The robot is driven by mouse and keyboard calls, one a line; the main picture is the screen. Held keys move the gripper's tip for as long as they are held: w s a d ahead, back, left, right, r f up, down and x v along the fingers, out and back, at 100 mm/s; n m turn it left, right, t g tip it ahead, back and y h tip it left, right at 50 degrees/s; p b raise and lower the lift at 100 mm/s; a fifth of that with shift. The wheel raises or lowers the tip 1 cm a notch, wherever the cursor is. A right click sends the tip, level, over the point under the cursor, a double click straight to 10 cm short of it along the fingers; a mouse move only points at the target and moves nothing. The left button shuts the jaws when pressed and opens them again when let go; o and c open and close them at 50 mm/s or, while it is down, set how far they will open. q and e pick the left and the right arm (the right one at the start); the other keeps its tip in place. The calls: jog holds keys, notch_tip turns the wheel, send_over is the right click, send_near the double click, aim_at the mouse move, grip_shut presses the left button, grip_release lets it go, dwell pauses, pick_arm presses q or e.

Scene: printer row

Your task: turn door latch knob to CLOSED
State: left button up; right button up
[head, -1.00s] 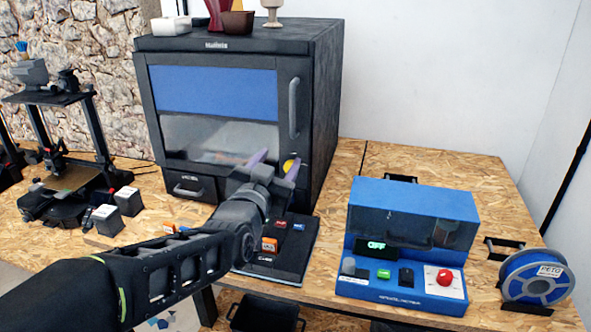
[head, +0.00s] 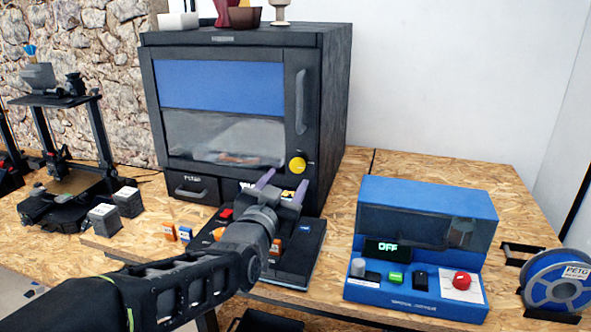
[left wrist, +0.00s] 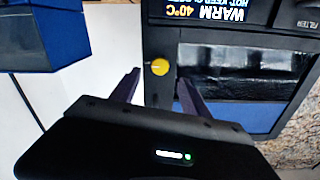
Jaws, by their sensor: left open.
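The yellow door latch knob (head: 297,164) is on the lower right of the dark printer's front (head: 337,110), below the vertical door handle (head: 300,102). It also shows in the left wrist view (left wrist: 160,67), just beyond and between the fingertips. I cannot read a latch marking beside it. My left gripper (head: 283,184) is open and empty, its two purple fingers spread in front of and slightly below the knob, apart from it. In the left wrist view the gripper (left wrist: 156,84) points toward the printer front. The door looks shut. My right gripper does not show.
A dark control pad (head: 300,273) with coloured blocks lies under my left arm. A blue machine (head: 425,215) with an OFF display stands to the right, a filament spool (head: 556,281) beyond it. A smaller printer (head: 75,160) stands at left. Wood table between is partly free.

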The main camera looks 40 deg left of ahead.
aim_at(297, 167)
pick_arm(q)
jog(key=p+x, duration=0.2)
jog(key=x, duration=0.5)
jog(key=shift+w+a, duration=0.15)
jog(key=shift+w, duration=0.15)
grip_shut()
dwell(0.4)
